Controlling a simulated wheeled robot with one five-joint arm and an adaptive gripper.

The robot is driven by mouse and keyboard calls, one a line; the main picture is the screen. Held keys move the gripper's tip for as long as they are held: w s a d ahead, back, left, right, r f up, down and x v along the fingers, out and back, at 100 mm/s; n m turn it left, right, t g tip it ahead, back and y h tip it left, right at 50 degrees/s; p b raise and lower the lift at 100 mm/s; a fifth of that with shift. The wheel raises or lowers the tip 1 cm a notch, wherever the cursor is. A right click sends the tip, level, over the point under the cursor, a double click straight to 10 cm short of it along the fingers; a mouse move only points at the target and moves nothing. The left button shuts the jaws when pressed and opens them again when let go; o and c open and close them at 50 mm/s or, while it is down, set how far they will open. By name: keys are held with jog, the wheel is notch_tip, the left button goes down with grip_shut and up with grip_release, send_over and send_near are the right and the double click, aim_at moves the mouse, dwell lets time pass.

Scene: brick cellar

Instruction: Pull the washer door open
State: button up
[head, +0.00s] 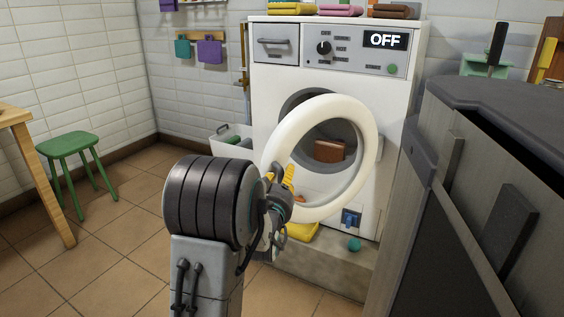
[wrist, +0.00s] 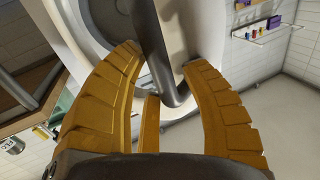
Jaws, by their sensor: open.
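The washer (head: 275,95) stands against the back wall, its display reading OFF. Its round white door (head: 364,125) is ajar, standing out from the front with the dark drum opening partly showing behind it. My gripper (head: 284,180) is at the door's left edge. In the wrist view, the yellow fingers of my gripper (wrist: 163,58) are apart, one on each side of a grey bar-like handle (wrist: 148,30). I cannot tell whether they touch it. My arm hides the handle in the head view.
A dark-topped cabinet (head: 490,92) stands close on the right. A green stool (head: 66,145) and a wooden table (head: 22,115) are at the left. A white basket (head: 222,148) sits left of the washer. A yellow cloth (head: 302,231) and a teal ball (head: 354,244) lie below the door.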

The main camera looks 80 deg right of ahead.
aim_at(285, 142)
notch_tip(285, 142, up, 8)
jog(key=shift+w+r, duration=0.1)
jog(key=shift+r, duration=0.1)
jog(key=shift+c, duration=0.3)
